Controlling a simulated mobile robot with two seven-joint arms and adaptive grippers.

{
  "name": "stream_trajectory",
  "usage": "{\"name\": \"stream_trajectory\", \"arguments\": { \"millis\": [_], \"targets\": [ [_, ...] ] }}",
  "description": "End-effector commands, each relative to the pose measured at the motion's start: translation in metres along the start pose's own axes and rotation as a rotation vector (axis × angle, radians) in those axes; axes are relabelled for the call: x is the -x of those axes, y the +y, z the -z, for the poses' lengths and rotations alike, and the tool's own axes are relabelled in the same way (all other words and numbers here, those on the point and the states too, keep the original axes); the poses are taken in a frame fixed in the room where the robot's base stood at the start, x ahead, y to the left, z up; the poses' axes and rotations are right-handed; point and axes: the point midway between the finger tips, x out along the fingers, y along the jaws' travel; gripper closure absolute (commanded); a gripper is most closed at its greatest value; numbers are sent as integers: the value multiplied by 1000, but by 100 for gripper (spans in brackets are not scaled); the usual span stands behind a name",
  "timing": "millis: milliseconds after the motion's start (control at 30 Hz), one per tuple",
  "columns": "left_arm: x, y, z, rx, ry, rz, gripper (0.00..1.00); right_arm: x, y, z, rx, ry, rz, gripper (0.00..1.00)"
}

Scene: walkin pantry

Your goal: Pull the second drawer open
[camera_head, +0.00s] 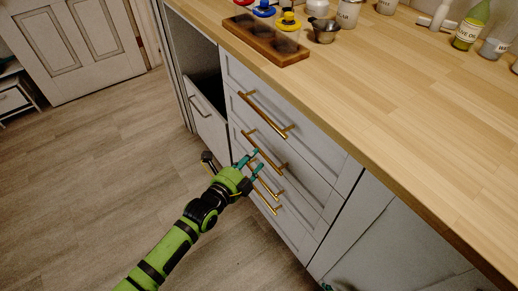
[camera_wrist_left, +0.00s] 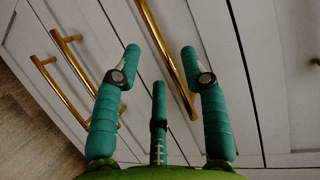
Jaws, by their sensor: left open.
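The second drawer (camera_head: 300,178) is in the pale grey stack under the wooden counter. Its front looks flush with the others. Its long brass bar handle (camera_head: 265,150) runs slantwise across the front. My left gripper (camera_head: 257,160) is open in front of the stack, near this handle and the one below. In the left wrist view, the nearest brass handle (camera_wrist_left: 168,55) passes between the spread teal fingers, which do not close on it. Whether any finger touches it cannot be told. A small teal tip at the bottom edge of the head view may be my right gripper (camera_head: 326,287).
The top drawer handle (camera_head: 266,114) is above, and lower handles (camera_head: 264,196) are below. A cabinet front (camera_head: 207,118) with a dark gap above stands to the left. The wooden counter (camera_head: 370,95) overhangs the drawers. The plank floor (camera_head: 95,165) at left is clear.

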Motion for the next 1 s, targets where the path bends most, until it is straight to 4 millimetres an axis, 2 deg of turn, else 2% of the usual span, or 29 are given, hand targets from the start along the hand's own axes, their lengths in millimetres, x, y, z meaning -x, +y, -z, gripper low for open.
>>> {"name": "stream_trajectory", "arguments": {
  "millis": [100, 300, 667, 700, 767, 800, 1000],
  "targets": [
    [-22, 0, 0, 1, -1, 2, 57, -4, 0, 4, -1, 3, -1, 60],
    [-45, 1, 0, 3, 0, 0, 57, -6, -2, 4, -5, -18, 1, 60],
    [-50, 0, 0, 2, -1, -1, 57, -5, -2, 4, -7, -27, 1, 60],
    [-50, 0, 0, 3, -1, -1, 73, -5, -2, 4, -7, -27, 1, 60],
    [-50, 0, 0, 3, -1, -1, 97, -5, -2, 4, -7, -27, 1, 60],
    [-50, 0, 0, 3, -1, -1, 100, -5, -2, 4, -7, -27, 1, 60],
    [-50, 0, 0, 2, -1, -1, 100, -4, -2, 4, -8, -26, 1, 60]
  ]
}}
